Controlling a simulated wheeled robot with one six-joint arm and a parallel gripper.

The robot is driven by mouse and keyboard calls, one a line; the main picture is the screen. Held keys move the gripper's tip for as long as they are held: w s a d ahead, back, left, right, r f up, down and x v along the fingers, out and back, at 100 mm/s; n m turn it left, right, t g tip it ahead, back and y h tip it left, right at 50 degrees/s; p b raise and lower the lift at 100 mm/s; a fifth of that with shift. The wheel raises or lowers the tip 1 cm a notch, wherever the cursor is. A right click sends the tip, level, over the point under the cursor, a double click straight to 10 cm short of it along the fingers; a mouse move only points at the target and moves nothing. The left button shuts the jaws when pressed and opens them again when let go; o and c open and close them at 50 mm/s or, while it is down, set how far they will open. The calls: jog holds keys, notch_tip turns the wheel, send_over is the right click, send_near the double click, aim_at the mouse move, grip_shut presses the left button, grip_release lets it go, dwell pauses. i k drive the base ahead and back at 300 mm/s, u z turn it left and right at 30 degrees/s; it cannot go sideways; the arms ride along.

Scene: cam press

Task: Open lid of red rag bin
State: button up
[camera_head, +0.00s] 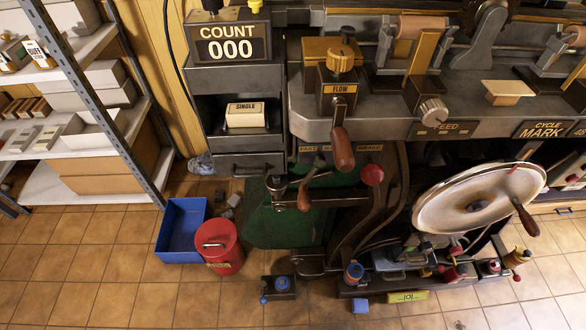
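The red rag bin (224,263) stands upright on the tiled floor at the lower left. It is a round red bin with small pale lettering low on its front. Its top (218,231) is red and looks covered by a lid, with a pale curved handle (213,244) on it. The view is too small to tell whether the lid sits fully flush. My gripper is not in view.
An open blue tray (182,232) stands close beside the bin on its left. A green machine panel (285,220) is to the bin's right. A small dark block with a blue knob (282,284) lies on the floor nearby. Tiles in front of the bin are clear.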

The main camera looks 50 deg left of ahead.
aim_at(215, 237)
jog(key=u, duration=2.3)
jog(key=k, duration=0.45)
jog(key=u, duration=0.55)
jog(key=i, duration=1.3)
jog(key=z, duration=0.75)
